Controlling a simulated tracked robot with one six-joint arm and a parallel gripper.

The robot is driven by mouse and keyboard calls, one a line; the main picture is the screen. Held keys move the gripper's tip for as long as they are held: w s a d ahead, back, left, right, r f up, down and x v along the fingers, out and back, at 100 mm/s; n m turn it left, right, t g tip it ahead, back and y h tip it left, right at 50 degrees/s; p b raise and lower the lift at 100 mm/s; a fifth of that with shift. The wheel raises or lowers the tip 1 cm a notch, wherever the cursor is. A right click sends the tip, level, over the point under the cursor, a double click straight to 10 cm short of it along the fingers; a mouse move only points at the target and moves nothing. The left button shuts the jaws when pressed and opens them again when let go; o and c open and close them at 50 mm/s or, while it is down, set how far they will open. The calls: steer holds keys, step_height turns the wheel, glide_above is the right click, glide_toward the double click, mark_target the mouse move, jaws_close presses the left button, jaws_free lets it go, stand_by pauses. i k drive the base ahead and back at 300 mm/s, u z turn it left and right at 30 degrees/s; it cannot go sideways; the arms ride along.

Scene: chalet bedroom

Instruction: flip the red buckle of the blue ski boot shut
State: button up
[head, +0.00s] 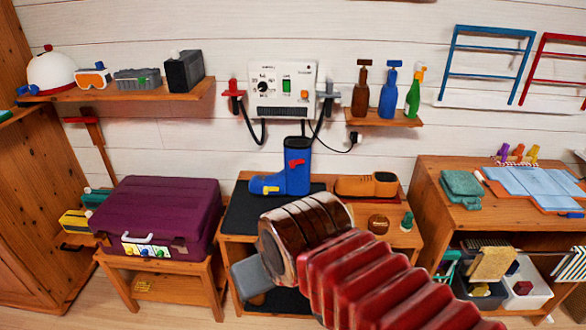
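The blue ski boot (294,178) stands upright on a small wooden bench, its toe pointing left. Its red buckle (296,163) is on the upper shaft and appears to stick out to the side; its exact angle is too small to tell. A yellow buckle (270,189) sits lower, over the foot. My arm reaches in from the lower right, in front of the bench. The grey end of my gripper (250,279) shows below and left of the boot, apart from it. Its fingers cannot be made out.
A wall unit (282,90) with hanging cables is behind the boot. A purple suitcase (158,217) stands left, a wooden shelf table (470,215) right.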

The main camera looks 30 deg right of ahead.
mark_target(292, 163)
steer(key=i, duration=0.95)
